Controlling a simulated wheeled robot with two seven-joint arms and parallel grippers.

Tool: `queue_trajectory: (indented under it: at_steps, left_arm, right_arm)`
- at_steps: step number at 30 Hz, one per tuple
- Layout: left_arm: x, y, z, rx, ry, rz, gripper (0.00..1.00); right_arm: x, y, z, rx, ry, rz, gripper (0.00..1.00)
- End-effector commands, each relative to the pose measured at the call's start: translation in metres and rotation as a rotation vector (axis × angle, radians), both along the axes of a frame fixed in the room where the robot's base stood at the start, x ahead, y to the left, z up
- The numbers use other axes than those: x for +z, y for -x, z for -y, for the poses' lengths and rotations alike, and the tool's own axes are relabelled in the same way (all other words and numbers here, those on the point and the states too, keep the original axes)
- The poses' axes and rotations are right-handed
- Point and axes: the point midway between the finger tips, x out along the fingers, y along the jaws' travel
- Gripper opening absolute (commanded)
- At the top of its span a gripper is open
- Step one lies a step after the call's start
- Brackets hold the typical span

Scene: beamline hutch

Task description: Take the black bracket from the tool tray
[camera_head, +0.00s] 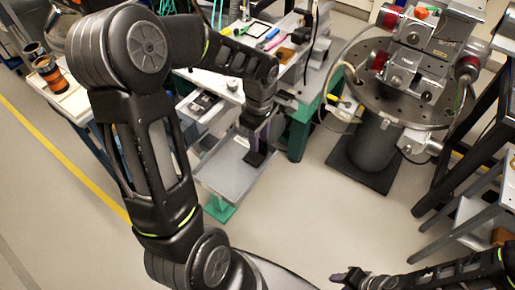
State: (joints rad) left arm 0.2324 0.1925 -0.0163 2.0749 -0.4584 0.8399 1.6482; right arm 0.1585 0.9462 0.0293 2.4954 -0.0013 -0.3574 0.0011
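My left gripper (258,158) hangs over a grey metal shelf or tray (220,178), its dark fingers pointing down. Its fingertips are small and overlap in this view, so I cannot tell whether they are open or shut or hold anything. I cannot make out a black bracket for certain. Coloured tools (270,36) lie on the bench top behind the gripper. My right gripper (345,277) is low at the bottom edge, its fingers seen edge-on.
A round perforated metal stage (372,85) with instruments stands at the right on a dark pedestal (375,145). Black frame legs (460,165) stand at the far right. A side table (70,98) with copper-coloured parts is at the left. The floor (310,215) in the middle is clear.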

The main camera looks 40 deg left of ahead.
Motion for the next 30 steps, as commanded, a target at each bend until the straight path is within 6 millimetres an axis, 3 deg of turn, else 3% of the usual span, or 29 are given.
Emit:
queue_trajectory:
  at_steps: [20,30]
  left_arm:
    - [-0.0055,-0.0001,0.0001,-0.001,0.000,0.001,0.35]
    - [-0.0055,-0.0001,0.0001,-0.001,0.000,0.001,0.07]
  right_arm:
    - [0.0001,0.0000,0.0000,0.000,0.000,0.000,0.36]
    - [0.0001,0.0000,0.0000,0.000,0.000,0.000,0.36]
